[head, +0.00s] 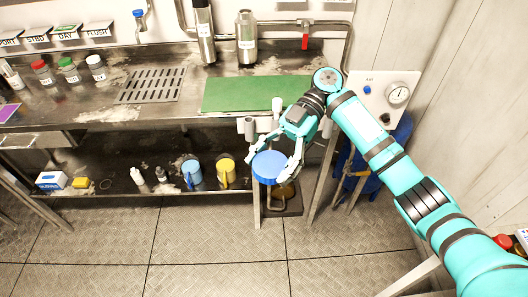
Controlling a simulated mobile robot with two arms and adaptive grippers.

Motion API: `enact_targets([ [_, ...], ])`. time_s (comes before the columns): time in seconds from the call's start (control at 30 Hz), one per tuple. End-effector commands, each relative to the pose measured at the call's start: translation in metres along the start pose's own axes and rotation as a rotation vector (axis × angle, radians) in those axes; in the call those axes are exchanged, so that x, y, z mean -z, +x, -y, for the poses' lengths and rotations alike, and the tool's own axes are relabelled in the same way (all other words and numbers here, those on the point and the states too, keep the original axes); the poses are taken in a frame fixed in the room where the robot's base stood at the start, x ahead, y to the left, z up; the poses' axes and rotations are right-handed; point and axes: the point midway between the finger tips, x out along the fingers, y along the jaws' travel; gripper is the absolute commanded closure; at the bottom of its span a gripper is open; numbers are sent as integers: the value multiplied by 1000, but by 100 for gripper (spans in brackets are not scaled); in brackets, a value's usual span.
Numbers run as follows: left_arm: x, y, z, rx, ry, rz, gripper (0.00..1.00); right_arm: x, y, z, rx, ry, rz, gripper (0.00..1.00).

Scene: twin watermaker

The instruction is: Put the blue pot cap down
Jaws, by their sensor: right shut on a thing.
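The blue pot cap (268,164) is a round, bright blue disc in the head view, seen from above. My right gripper (273,170) is shut on it, with a finger at either side of its rim. The cap is at the front right of the bench, below the level of the worktop; I cannot tell whether it touches anything beneath. A brownish object (284,190) shows partly behind the gripper's fingers. My left gripper is not in view.
A blue mug (192,173) and a yellow mug (226,172) stand on the lower shelf (115,165), left of the gripper. A green mat (235,95) lies on the metal worktop (180,58). A gauge panel (385,92) and wall stand at right. The foreground floor is clear.

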Motion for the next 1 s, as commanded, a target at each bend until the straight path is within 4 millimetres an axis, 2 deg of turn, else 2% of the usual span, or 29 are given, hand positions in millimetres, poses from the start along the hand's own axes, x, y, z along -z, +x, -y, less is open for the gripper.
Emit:
enact_targets([
  [0.23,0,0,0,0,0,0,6,-6,1,3,77,-31,1,65],
  [0.47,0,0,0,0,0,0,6,-11,10,5,15,-7,-1,65],
  [0.6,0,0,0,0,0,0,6,-21,21,9,-159,66,-4,65],
  [0.73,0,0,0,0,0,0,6,-33,19,19,-414,174,-3,65],
  [0.87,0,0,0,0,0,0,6,-45,2,38,-688,290,0,65],
  [1.0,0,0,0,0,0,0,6,-54,-22,69,-958,402,0,65],
])
